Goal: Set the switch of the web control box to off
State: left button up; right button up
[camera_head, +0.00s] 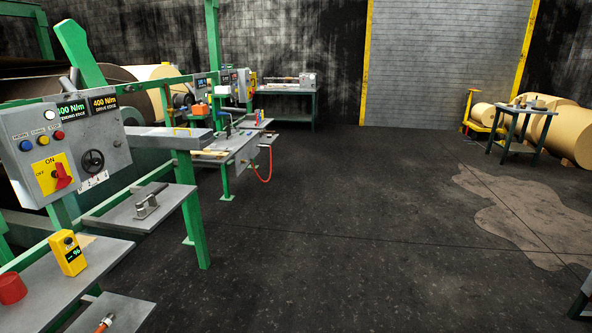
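The web control box (70,148) is a grey box on a green frame at the left. On its lower left is a yellow plate (47,181) marked ON at the top and OFF at the left. A red rotary switch (63,177) sits on this plate; its exact setting is hard to read at this size. A lit white lamp, small coloured buttons and a dark handwheel (93,161) are also on the box. Two displays above read 400 N/m, one green and one yellow. Neither of my grippers is in view.
Grey shelves below the box hold a yellow meter (68,254), a red cylinder (11,288) and a metal clamp (149,203). A green post (194,215) stands right of the box. Open dark floor (330,230) lies to the right. A small table (518,109) stands far right.

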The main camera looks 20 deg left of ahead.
aim_at(64, 180)
jog(key=u, duration=0.65)
jog(key=i, duration=1.45)
jog(key=u, duration=0.7)
